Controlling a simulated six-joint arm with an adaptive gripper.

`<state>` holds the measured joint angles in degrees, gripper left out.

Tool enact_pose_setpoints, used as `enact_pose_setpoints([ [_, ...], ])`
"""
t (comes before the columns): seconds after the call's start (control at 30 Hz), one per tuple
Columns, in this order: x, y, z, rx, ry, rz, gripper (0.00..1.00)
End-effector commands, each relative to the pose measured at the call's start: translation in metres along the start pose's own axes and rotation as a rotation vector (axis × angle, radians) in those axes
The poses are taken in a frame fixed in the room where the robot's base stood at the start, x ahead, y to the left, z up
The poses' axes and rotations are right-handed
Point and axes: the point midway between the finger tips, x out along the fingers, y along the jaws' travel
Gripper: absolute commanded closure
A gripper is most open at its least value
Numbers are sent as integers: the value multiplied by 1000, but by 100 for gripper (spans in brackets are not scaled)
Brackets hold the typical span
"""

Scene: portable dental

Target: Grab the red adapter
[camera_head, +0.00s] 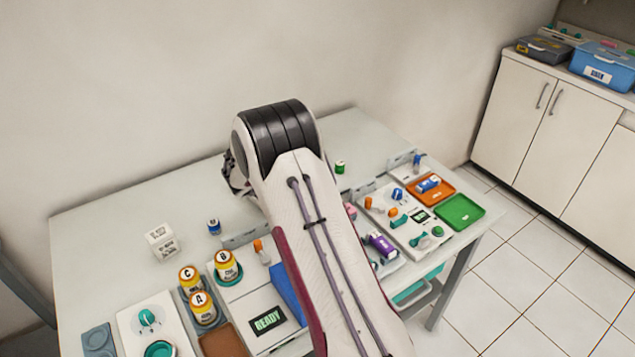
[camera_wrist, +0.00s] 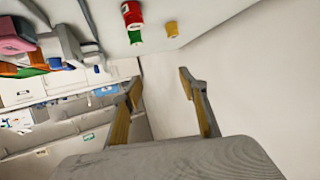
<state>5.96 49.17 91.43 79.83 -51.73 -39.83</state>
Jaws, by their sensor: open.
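In the wrist view, a short red cylinder with a pale band (camera_wrist: 132,14) stands on the pale tabletop near the top edge. It looks like the red adapter. A green piece (camera_wrist: 136,38) is close beside it and a yellow one (camera_wrist: 172,29) is to its right. My gripper (camera_wrist: 160,84) is open and empty, its two fingers apart from these pieces. In the head view my arm covers the middle of the table. I cannot make out the red adapter or the fingers there. A green piece (camera_head: 340,167) shows just right of the arm.
Lettered jars (camera_head: 203,306) and a READY display (camera_head: 268,320) are at the front left. An orange tray (camera_head: 460,187) and a green tray (camera_head: 443,221) are at the right. The table's back left is mostly clear, near the wall.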

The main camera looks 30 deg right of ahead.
Motion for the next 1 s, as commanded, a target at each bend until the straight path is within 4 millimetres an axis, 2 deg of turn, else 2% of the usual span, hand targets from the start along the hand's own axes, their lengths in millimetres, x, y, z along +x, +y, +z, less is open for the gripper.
enact_pose_setpoints([
  [0.07, 7, 9, 10, -8, 4, 39, 57],
  [0.23, 14, 19, 18, -14, 10, 83, 57],
  [0.67, 15, 20, 20, -15, 11, 88, 57],
  [1.0, 25, 21, 44, -16, 11, 88, 57],
])
